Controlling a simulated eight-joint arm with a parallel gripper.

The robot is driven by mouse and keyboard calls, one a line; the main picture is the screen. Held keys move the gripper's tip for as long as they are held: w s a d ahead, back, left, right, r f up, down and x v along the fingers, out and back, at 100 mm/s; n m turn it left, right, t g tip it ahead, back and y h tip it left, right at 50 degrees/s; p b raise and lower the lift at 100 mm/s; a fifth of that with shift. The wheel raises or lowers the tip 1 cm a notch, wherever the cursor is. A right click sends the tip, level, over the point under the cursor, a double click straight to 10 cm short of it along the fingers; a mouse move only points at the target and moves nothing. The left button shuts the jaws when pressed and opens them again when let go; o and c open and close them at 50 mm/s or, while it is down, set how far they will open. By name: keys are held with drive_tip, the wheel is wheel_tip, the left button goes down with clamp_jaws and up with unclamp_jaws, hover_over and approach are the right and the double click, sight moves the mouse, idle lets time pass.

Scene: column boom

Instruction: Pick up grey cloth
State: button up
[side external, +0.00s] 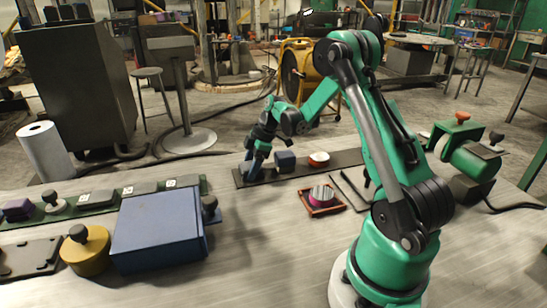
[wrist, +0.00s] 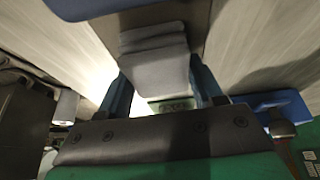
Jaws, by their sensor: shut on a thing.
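The grey cloth (wrist: 158,68) is a folded, layered pad. In the wrist view it sits between the blue fingers of my gripper (wrist: 160,85), which is shut on it. In the side external view my gripper (side external: 251,170) points down at the left end of a dark strip (side external: 329,160) on the bench. The cloth is hard to make out there, hidden by the fingers. I cannot tell whether it still touches the strip.
A dark blue-grey block (side external: 285,160) stands just right of my gripper, with a red-and-white round piece (side external: 319,159) beyond it. A small orange-framed tray (side external: 322,210) lies nearer. A large blue box (side external: 160,230) and yellow canister (side external: 86,250) stand left. Bench between is clear.

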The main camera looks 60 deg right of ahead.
wheel_tip(320, 180, up, 20)
idle(0.6)
